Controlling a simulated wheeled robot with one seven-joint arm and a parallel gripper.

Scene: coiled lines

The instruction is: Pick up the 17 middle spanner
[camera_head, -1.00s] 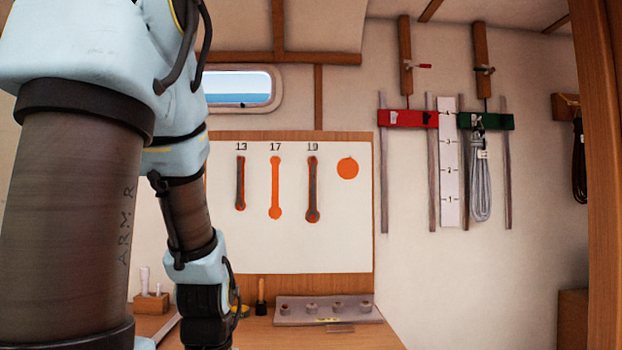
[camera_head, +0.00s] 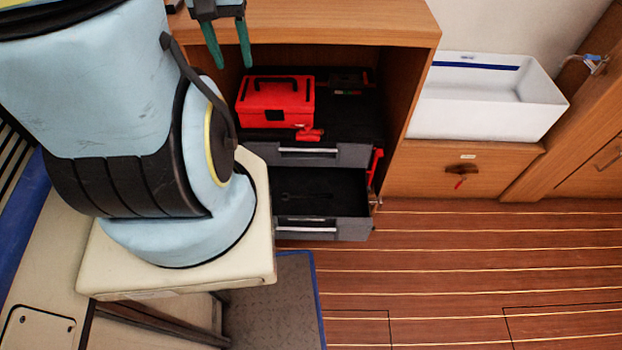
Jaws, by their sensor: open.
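A dark spanner-like shape (camera_head: 305,194) lies in the lower open drawer (camera_head: 322,226) of the cabinet. It is faint against the black drawer floor, and no size mark can be read. My gripper (camera_head: 233,66) is at the top of the view, in front of the cabinet's upper part. Its two green fingers point down and are apart, with nothing seen between them. The gripper is well above and to the left of the dark shape, touching nothing I can make out. The tool board is out of view.
A red toolbox (camera_head: 276,103) stands above the upper drawer (camera_head: 322,154), which is also open. The wooden cabinet top (camera_head: 345,22) overhangs the opening. The plank floor (camera_head: 450,260) is clear.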

